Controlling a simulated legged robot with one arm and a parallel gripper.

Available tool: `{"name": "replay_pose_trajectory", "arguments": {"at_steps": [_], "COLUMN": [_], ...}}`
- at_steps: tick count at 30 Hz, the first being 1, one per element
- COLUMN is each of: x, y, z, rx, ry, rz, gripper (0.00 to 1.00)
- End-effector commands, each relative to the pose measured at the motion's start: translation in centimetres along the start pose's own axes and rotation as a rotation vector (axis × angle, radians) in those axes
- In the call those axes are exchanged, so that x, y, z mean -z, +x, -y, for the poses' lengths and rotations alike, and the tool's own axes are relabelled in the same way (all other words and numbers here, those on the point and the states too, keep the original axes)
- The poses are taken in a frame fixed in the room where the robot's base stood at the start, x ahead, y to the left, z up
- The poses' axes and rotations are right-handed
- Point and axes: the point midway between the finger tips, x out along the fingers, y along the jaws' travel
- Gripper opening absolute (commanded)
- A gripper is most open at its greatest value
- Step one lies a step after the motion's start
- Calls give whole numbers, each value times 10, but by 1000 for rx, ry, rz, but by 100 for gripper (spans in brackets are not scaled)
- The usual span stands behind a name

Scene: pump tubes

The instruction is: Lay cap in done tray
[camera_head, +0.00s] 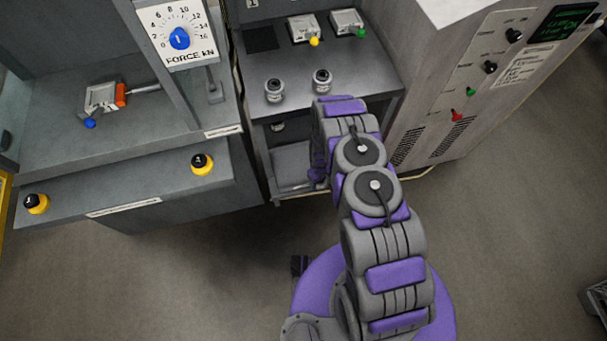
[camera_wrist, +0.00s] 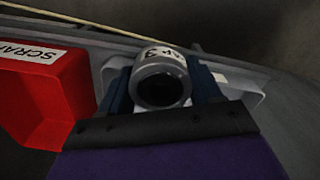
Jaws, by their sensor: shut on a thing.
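My gripper (camera_wrist: 162,84) is shut on a grey metal cap (camera_wrist: 157,68), seen in the wrist view between two dark blue fingers. The cap has a round dark opening facing the camera and a pale label, partly readable as "AP 3". A pale grey tray (camera_wrist: 246,76) shows behind and to the right of the fingers, mostly hidden by them; I cannot read any label on it. I cannot tell whether the cap touches it.
A red tray (camera_wrist: 38,98) labelled "SCRA..." stands close left of the gripper. Two capped cylinders (camera_head: 274,91) (camera_head: 322,80) stand on the bench shelf above. A control cabinet (camera_head: 455,75) is at right, a force press (camera_head: 178,38) at left. Open floor lies in front.

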Motion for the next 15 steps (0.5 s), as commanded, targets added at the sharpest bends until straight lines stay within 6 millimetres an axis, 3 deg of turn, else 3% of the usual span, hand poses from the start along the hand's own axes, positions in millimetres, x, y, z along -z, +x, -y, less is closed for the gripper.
{"name": "replay_pose_trajectory", "arguments": {"at_steps": [1,6,15], "x": [15,46,68], "y": [3,6,6], "z": [4,17,26], "rx": [-3,1,1], "ry": [-5,-2,1], "rz": [-8,-8,-5], "gripper": [15,15,15]}}
